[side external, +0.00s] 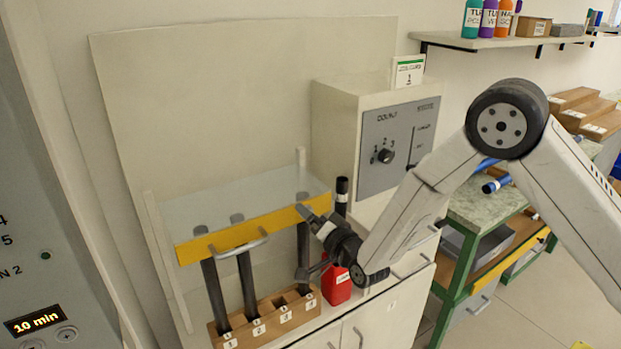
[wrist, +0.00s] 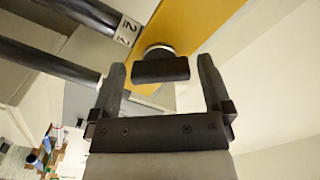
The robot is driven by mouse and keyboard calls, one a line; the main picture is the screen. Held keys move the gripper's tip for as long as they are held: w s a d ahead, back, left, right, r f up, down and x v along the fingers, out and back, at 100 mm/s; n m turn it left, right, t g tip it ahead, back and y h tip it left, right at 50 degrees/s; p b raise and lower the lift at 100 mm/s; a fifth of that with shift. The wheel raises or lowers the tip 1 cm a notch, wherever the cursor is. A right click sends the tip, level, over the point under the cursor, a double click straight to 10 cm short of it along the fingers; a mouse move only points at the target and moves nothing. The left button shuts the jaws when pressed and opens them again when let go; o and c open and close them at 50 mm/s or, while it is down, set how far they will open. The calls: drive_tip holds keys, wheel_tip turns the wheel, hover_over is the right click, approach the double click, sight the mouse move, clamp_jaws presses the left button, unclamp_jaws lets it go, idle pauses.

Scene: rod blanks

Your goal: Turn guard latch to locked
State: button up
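The guard is a clear panel with a yellow front bar (side external: 226,238) and a pale handle (side external: 240,249). In the wrist view, the latch (wrist: 160,69) is a dark bar-shaped knob on a round metallic base, set on the yellow bar (wrist: 205,22). It lies crosswise in the picture. My gripper (wrist: 161,66) is open, with one finger on each side of the latch and a visible gap on both sides. In the side view, my gripper (side external: 318,228) is at the right end of the yellow bar, and the latch cannot be made out there.
Dark rods (side external: 247,283) stand in a numbered wooden block (side external: 265,323) under the bar. A red container (side external: 336,284) stands close behind my gripper. A cabinet with a dial panel (side external: 397,145) is at the back. Rods also cross the wrist view's left side (wrist: 48,40).

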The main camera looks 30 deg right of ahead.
drive_tip(key=c, duration=1.1)
drive_tip(key=shift+n, duration=0.3)
drive_tip(key=n, duration=0.9)
drive_tip(key=o, duration=1.1)
drive_tip(key=shift+o, duration=0.2)
drive_tip(key=shift+s, duration=0.1)
